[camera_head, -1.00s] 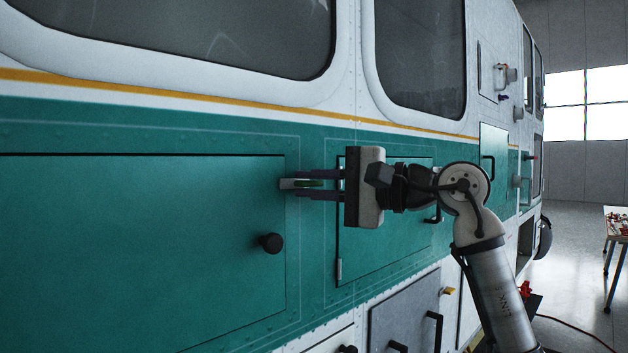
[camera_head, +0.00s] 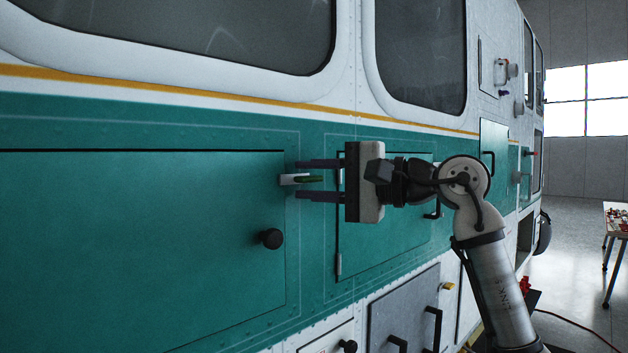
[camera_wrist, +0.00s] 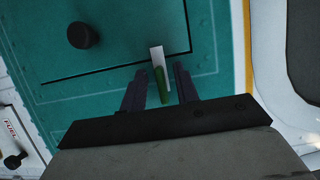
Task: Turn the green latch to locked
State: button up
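The green latch (camera_head: 309,179) sits on a pale plate (camera_head: 288,180) at the right edge of the large green panel, in the head view. It lies level, pointing right, toward my gripper. In the wrist view the green latch (camera_wrist: 161,84) is between the two fingers, with the white plate (camera_wrist: 157,56) beyond it. My gripper (camera_head: 298,180) is open, one finger above the latch and one below. Gaps show between the latch and both fingers. The wrist view shows the open fingertips (camera_wrist: 160,73) on either side of it.
A black round knob (camera_head: 271,239) sticks out of the large green panel (camera_head: 140,240) below the latch. A smaller green door (camera_head: 385,240) lies behind my gripper. Grey panels with black handles (camera_head: 434,325) are lower down. A table (camera_head: 618,220) stands far right.

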jog(key=b+v, duration=0.3)
jog(key=v, duration=1.1)
jog(key=shift+b, duration=0.3)
